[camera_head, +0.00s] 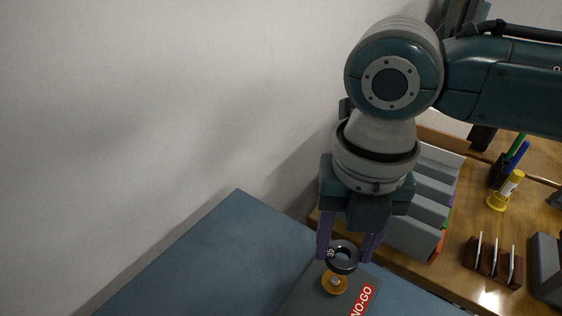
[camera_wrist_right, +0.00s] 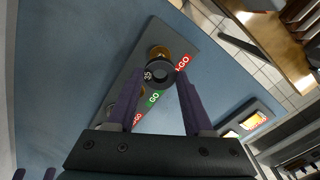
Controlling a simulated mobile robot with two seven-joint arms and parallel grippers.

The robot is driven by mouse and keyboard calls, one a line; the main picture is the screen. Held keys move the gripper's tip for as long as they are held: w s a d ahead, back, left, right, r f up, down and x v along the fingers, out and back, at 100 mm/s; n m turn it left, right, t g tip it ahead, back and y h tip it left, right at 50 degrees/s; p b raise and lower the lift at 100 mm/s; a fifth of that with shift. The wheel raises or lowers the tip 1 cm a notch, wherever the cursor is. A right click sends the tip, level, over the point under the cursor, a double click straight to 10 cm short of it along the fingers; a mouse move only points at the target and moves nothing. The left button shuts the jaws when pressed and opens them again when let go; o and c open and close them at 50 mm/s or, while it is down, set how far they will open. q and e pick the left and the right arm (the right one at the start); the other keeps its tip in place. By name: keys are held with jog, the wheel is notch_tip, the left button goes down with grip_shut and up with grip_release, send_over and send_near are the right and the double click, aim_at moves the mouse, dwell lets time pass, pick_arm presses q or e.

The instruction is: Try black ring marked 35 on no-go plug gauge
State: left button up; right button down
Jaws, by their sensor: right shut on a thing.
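The black ring marked 35 (camera_head: 342,257) is between the purple fingers of my right gripper (camera_head: 348,250), which is shut on it. In the head view the ring is just above and behind the brass no-go plug gauge (camera_head: 334,282), by the red NO-GO label (camera_head: 362,300). In the right wrist view the ring (camera_wrist_right: 159,75) partly covers the brass gauge (camera_wrist_right: 158,52). I cannot tell whether they touch. The grey gauge block (camera_wrist_right: 183,42) also carries a green GO label (camera_wrist_right: 154,98).
The blue table top (camera_head: 215,255) is clear left of the block. A white wall stands behind the table.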

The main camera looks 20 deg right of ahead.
aim_at(335, 279)
dwell(0.4)
jog(key=shift+p, duration=0.35)
notch_tip(335, 279, down, 5)
jog(key=b, duration=0.3)
jog(key=shift+b, duration=0.4)
jog(key=shift+f, duration=0.3)
jog(key=shift+f+b, duration=0.35)
jog(key=shift+f, duration=0.05)
dwell(0.7)
jog(key=shift+c, duration=1.1)
grip_release()
